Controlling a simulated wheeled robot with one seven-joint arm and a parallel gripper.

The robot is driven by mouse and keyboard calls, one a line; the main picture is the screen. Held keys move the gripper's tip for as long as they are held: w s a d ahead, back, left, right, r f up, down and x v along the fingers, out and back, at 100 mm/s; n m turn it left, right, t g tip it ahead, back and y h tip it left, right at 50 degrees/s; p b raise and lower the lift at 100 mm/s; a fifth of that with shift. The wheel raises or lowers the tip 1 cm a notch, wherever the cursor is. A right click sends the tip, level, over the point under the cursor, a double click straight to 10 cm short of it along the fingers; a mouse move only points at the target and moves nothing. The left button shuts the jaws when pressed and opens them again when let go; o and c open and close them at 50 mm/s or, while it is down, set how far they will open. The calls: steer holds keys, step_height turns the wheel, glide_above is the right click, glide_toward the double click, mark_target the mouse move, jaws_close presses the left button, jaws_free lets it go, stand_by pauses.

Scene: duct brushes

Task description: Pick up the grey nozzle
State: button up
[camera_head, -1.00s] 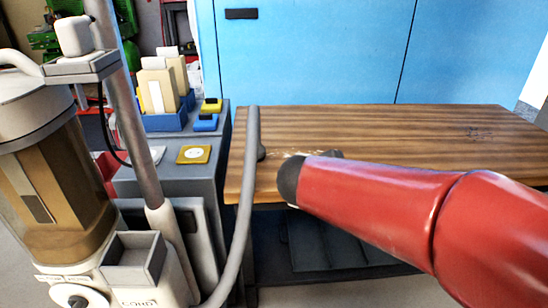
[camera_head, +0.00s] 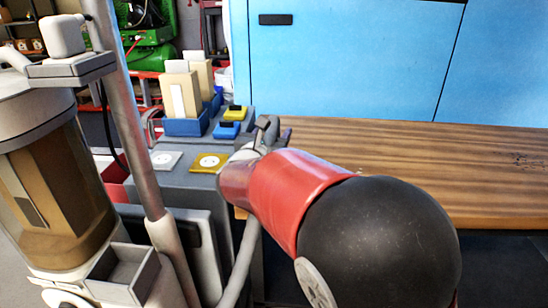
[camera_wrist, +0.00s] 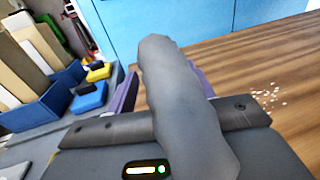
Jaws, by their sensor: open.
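The grey nozzle (camera_wrist: 180,90) looks like a thick, blunt-ended grey tube in the wrist view. It runs from the top middle to the lower right, across the front of my gripper (camera_wrist: 163,88). The purple fingers show on either side of it, and the jaws are open. I cannot tell whether they touch it. In the head view my gripper (camera_head: 268,135) is at the left end of the wooden bench, with my red arm behind it. A grey hose (camera_head: 241,264) rises from below there, and its upper part is hidden by my arm.
The wooden bench (camera_head: 420,150) stretches right, with pale crumbs (camera_wrist: 266,95) on it. Left is a grey cabinet with a yellow plate (camera_head: 208,162), a white plate (camera_head: 165,160), blue holders (camera_head: 187,126) and coloured blocks. A vacuum canister (camera_head: 55,200) with a metal pole (camera_head: 135,110) stands at far left.

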steer(key=shift+w+d, duration=0.1)
steer(key=shift+w, duration=0.3)
steer(key=shift+c, duration=0.2)
jaws_close()
steer(key=shift+r, duration=0.1)
step_height(320, 180, up, 25)
steer(key=p, duration=0.9)
